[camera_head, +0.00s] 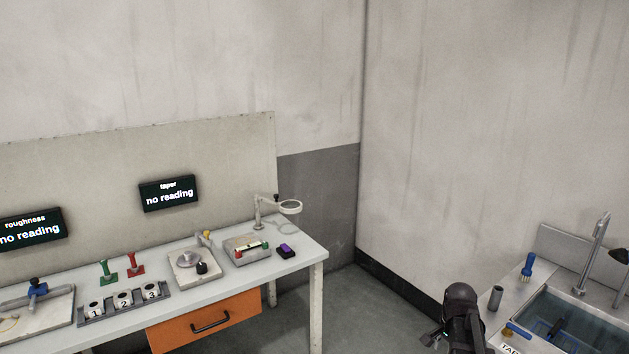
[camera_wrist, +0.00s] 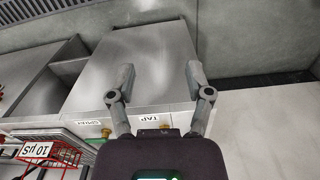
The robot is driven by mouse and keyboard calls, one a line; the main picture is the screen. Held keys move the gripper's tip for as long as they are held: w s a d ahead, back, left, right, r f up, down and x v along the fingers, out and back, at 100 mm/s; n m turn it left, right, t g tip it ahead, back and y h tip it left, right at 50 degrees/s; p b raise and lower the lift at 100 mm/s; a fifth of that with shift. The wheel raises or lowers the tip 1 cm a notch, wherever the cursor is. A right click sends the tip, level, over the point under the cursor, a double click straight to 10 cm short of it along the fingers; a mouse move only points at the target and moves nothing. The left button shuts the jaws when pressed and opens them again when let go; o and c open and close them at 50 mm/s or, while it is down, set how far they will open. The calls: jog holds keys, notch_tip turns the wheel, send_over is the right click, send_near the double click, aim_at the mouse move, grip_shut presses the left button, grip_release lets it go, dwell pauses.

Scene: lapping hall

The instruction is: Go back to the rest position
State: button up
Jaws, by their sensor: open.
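My gripper (camera_wrist: 158,78) is open in the wrist view, its two fingers spread wide with nothing between them. Beyond the fingers is a grey metal surface with upside-down labels that read like "TAP" and "SPRAY". In the head view, a dark part of my arm shows at the lower right, in front of the sink unit; the fingers cannot be made out clearly there.
A sink (camera_head: 575,322) with a tap (camera_head: 593,250) and a blue brush (camera_head: 527,267) is at right. A workbench (camera_head: 312,254) with numbered holders, gauges, a lamp magnifier (camera_head: 290,207) and an orange drawer (camera_head: 205,322) is at left. A red wire basket (camera_wrist: 62,150) is near the gripper.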

jog(key=s+a+f+n, duration=0.1)
jog(key=s+a+n, duration=0.3)
jog(key=a, duration=0.5)
jog(key=s+a+n+b, duration=0.1)
jog(key=s+a+n, duration=0.2)
jog(key=a+n, duration=0.5)
jog(key=shift+s+a+f+n, duration=0.3)
jog(key=shift+s+a+f, duration=0.05)
jog(key=shift+a, duration=0.85)
jog(key=shift+c, duration=0.6)
jog(key=shift+s, duration=0.15)
